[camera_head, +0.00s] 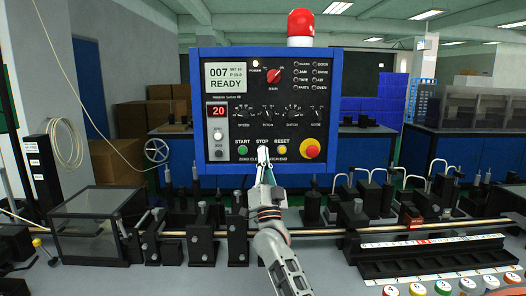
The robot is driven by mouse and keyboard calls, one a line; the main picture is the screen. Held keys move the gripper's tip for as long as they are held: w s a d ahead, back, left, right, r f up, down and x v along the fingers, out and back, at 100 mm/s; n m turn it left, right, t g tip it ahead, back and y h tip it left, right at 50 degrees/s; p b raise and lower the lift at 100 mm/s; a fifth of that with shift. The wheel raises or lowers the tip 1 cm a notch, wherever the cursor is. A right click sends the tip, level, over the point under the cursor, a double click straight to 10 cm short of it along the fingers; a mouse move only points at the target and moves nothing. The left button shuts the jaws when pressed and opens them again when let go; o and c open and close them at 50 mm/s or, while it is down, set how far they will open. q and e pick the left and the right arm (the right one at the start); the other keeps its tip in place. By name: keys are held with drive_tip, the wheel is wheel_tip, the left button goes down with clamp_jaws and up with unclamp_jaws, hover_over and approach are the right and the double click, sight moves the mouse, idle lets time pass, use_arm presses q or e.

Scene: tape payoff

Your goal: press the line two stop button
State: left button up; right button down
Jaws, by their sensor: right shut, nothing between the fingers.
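A blue-framed control panel (322,110) stands upright in the middle. Its lower row has a green START button (242,150), a STOP label, a yellow RESET button (282,150) and a red mushroom button (310,148) on a yellow ring. My right gripper (263,152) is shut and empty, its tips just below the STOP label, in front of the panel. The button under that label is hidden behind the fingertips; I cannot tell whether they touch it. No line number is legible on the panel. My left gripper is not in view.
A red beacon (301,24) tops the panel. A metal rail (330,231) with black fixtures runs across below it. A clear-sided box (98,222) stands at the left. A black tray (430,260) and several numbered coloured discs (443,287) lie at the lower right.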

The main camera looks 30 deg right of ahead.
drive_tip(key=shift+s+a, duration=0.15)
drive_tip(key=shift+s, duration=0.1)
drive_tip(key=s+a+p, duration=0.2)
drive_tip(key=s+p, duration=0.1)
drive_tip(key=s+a+p, duration=0.1)
drive_tip(key=s, duration=0.1)
idle(0.6)
idle(0.6)
